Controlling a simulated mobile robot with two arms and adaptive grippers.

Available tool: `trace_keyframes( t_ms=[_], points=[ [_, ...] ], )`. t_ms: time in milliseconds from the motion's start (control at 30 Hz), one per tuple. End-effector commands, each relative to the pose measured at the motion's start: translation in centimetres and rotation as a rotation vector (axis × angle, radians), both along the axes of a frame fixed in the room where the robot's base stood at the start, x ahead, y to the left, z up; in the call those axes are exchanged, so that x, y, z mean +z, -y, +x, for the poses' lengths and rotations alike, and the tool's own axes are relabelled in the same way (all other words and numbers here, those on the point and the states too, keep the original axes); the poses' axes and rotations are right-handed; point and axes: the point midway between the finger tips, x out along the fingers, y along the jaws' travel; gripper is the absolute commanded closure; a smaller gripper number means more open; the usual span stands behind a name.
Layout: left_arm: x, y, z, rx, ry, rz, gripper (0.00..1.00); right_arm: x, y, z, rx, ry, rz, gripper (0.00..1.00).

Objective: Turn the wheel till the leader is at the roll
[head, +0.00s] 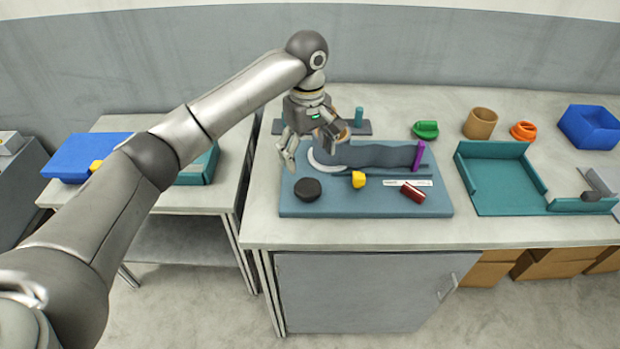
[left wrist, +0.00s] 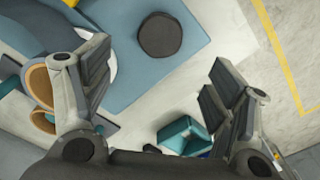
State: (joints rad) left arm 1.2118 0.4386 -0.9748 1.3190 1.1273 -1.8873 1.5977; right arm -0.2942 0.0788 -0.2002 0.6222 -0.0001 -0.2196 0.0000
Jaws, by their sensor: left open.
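My left gripper (head: 312,157) is open above the left part of a blue board (head: 300,209). In the left wrist view its fingers (left wrist: 155,100) are spread wide with nothing between them. A white disc (head: 322,163) lies partly hidden by the gripper, beside a wavy blue-grey band (head: 385,155) that runs to a purple post (head: 419,156). Round tan pieces, possibly the wheel (left wrist: 40,87), show beside the left finger. A black round puck (head: 307,189) sits at the board's front left; it also shows in the left wrist view (left wrist: 160,36). I cannot tell which part is the leader.
A yellow piece (head: 358,180) and a red block (head: 412,193) sit at the board's front. A green piece (head: 426,130), a tan cup (head: 480,123), an orange ring (head: 523,131), a teal tray (head: 505,207) and a blue bin (head: 590,127) stand to the right.

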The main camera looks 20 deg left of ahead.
Motion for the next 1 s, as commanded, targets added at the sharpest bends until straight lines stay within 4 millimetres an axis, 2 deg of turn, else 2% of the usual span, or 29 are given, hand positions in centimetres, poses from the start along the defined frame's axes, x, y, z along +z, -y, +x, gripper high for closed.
trace_keyframes(
  t_ms=[100,200,500,700,933,1000],
  points=[
    [-1.9,-0.1,-0.1,-0.001,-0.005,0.002,0.21,0.2,0.1,-1.8,0.0,-0.027,-0.003,0.64],
    [-3.9,0.0,-0.1,-0.001,-0.004,0.002,0.21,0.5,0.2,-2.2,0.0,-0.033,-0.004,0.64],
    [-8.7,0.0,-0.1,-0.002,-0.001,0.001,0.21,1.1,0.1,-0.4,0.0,-0.005,-0.001,0.64],
    [-10.0,0.0,-0.1,-0.004,0.001,0.001,0.21,1.2,0.1,0.2,0.0,0.004,0.0,0.64],
    [-10.1,0.0,-0.1,-0.004,0.001,0.0,0.21,1.2,0.1,-0.2,0.0,-0.002,-0.001,0.64],
    [-10.1,0.0,-0.1,-0.004,0.001,0.0,0.28,1.2,0.1,-0.4,0.0,-0.006,-0.002,0.64]
  ],
)
